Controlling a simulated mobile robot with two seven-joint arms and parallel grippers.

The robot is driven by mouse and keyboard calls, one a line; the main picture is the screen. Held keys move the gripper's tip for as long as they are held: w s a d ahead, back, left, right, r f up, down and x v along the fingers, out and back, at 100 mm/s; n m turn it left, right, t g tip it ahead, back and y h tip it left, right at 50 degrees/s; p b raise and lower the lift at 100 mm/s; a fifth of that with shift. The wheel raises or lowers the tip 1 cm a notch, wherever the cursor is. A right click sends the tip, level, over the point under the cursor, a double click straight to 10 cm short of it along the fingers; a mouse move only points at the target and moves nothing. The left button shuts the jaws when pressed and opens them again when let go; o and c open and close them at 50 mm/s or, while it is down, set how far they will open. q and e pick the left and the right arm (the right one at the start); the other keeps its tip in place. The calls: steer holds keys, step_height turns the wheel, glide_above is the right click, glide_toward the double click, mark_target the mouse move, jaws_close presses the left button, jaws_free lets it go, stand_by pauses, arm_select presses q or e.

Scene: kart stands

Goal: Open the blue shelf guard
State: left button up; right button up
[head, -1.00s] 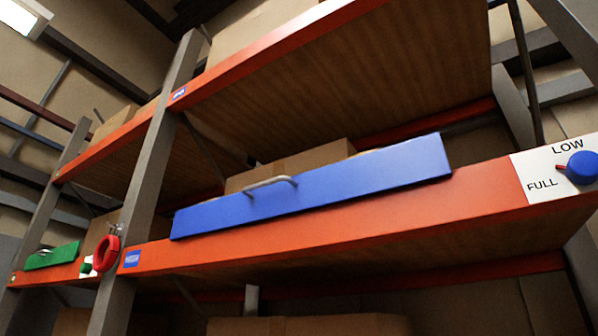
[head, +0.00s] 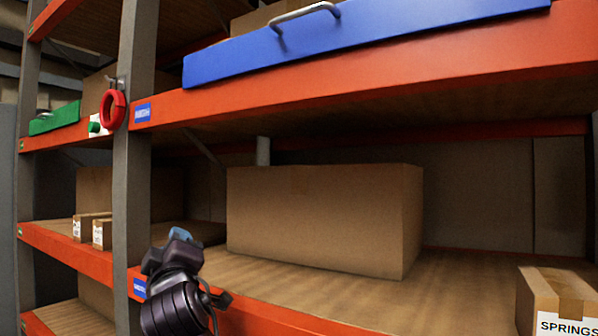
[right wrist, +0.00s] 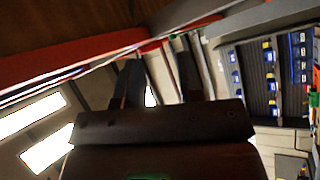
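The blue shelf guard (head: 400,32) is a long flat panel along the orange beam at the top of the head view. A grey bar handle (head: 305,16) is fixed near its left part. The panel's upper right runs out of the picture. The guard is not identifiable there.
A grey upright post (head: 133,180) carries a red ring (head: 113,109). A green guard (head: 54,118) is further left. A large carton (head: 320,215) stands on the lower shelf, with a SPRINGS box (head: 560,300) at right. An orange beam (right wrist: 85,48) runs across the right wrist view.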

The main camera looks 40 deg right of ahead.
steer(key=s+r+m+g+h+p, duration=0.15)
steer(key=s+r+h, duration=0.3)
steer(key=r, duration=0.55)
steer(key=s+r+g+h, duration=0.25)
steer(key=r+h, duration=0.25)
steer(key=r, duration=0.4)
steer(key=m+g+h+p, duration=0.4)
steer(key=g+h, duration=0.1)
steer(key=g, duration=0.5)
glide_toward(295, 13)
steer(key=x, duration=0.9)
steer(key=shift+d+r, duration=0.1)
steer(key=shift+d, duration=0.05)
steer(key=shift+w+d, duration=0.3)
steer(key=shift+d, duration=0.3)
jaws_close()
